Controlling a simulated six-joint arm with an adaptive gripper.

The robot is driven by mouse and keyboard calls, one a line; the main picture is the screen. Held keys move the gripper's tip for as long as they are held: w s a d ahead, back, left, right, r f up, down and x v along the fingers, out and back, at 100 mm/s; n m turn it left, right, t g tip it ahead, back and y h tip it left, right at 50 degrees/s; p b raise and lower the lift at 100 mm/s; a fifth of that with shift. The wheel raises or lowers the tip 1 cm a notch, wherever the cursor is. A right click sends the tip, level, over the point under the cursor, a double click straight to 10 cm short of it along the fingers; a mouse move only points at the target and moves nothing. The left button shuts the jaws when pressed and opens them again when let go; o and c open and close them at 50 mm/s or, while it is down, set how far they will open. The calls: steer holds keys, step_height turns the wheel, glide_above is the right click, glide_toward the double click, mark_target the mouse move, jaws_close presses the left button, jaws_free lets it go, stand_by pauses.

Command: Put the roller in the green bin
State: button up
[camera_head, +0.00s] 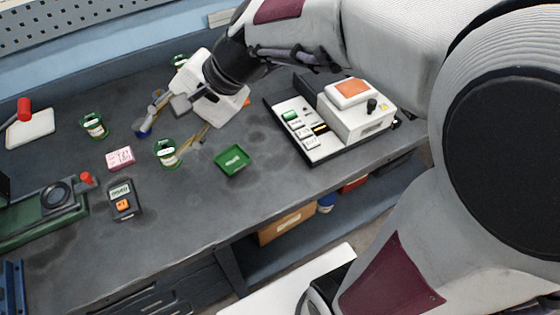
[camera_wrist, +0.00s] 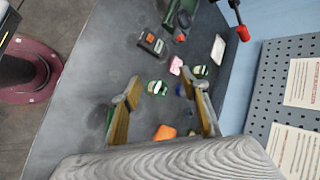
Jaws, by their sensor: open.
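The green bin (camera_head: 232,160) is a small shallow square tray on the bench, and its inside looks empty. A small blue item (camera_head: 143,129), partly covered by a finger, lies left of my gripper; it may be the roller, but I cannot tell. It also shows as a blue spot in the wrist view (camera_wrist: 181,90). My gripper (camera_head: 174,121) is open above the bench, left of and behind the bin. In the wrist view its yellow-padded fingers (camera_wrist: 165,110) are wide apart with nothing held between them.
Green-and-white jars (camera_head: 167,153) (camera_head: 94,126) stand near my gripper. A pink block (camera_head: 120,158) and dark meter (camera_head: 122,200) lie left. A white instrument (camera_head: 345,115) stands right. A red-ended lever (camera_head: 24,109) rises at far left. Bare bench lies in front of the bin.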

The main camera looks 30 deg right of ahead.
steer(key=s+d+n+t+h, duration=0.1)
steer(key=s+d+n+h, duration=0.6)
steer(key=s+d, duration=0.6)
steer(key=s+n, duration=0.2)
steer(key=s, duration=0.1)
steer(key=shift+d, duration=0.3)
steer(key=shift+o, duration=0.4)
